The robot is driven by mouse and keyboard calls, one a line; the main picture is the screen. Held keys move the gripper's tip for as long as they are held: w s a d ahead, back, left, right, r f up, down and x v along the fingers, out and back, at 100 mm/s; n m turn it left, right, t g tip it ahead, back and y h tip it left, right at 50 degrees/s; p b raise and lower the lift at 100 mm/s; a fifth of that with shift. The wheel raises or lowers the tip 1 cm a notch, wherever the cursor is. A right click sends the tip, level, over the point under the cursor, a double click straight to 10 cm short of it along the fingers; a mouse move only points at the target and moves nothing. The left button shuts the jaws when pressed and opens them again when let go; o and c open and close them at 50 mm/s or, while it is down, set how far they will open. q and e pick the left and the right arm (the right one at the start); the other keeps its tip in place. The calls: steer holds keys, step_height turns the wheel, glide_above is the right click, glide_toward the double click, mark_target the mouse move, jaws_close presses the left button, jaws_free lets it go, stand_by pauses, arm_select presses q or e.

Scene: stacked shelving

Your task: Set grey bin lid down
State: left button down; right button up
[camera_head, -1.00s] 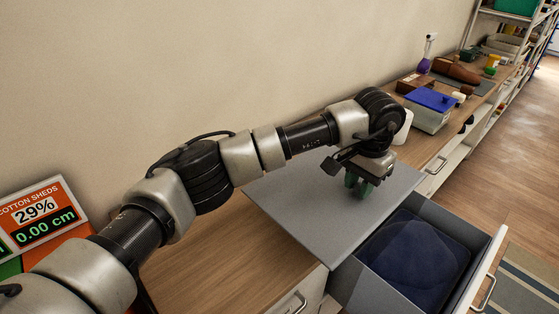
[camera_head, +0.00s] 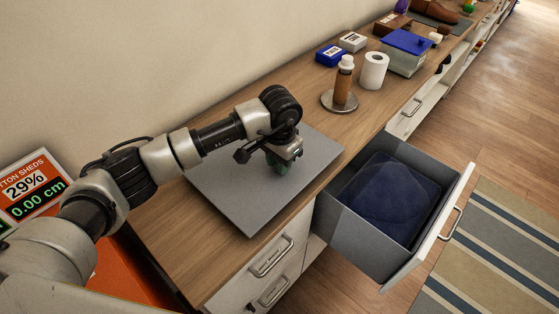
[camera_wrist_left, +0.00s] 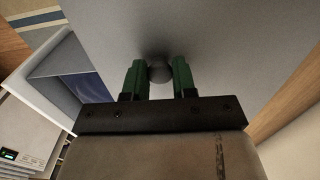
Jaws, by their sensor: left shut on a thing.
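The grey bin lid (camera_head: 245,196) is a flat square panel. In the head view it lies over, or just above, the wooden counter, and its front corner reaches out to the counter's front edge. I cannot tell whether it touches the wood. My left gripper (camera_head: 279,166) is above the lid, pointing down. In the left wrist view, its green fingers (camera_wrist_left: 159,75) are shut on the lid's round grey knob (camera_wrist_left: 160,72), and the lid (camera_wrist_left: 230,40) fills most of the picture. The grey bin (camera_head: 352,232) is in a pulled-out drawer, uncovered, with dark blue cloth (camera_head: 396,198) inside. My right gripper is not in view.
Behind the lid on the counter (camera_head: 165,250) stand a wooden post on a round metal base (camera_head: 340,98), a white roll (camera_head: 374,71), a blue box (camera_head: 331,55) and a blue-lidded container (camera_head: 405,52). The open drawer front (camera_head: 436,232) juts out over the floor.

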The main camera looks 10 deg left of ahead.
arm_select(q)
steer(key=shift+f, duration=0.7)
steer(key=c, duration=0.9)
jaws_free()
steer(key=shift+c, duration=0.2)
steer(key=shift+o, duration=0.2)
step_height(320, 180, up, 12)
steer(key=b, duration=0.2)
steer(key=shift+b, duration=0.4)
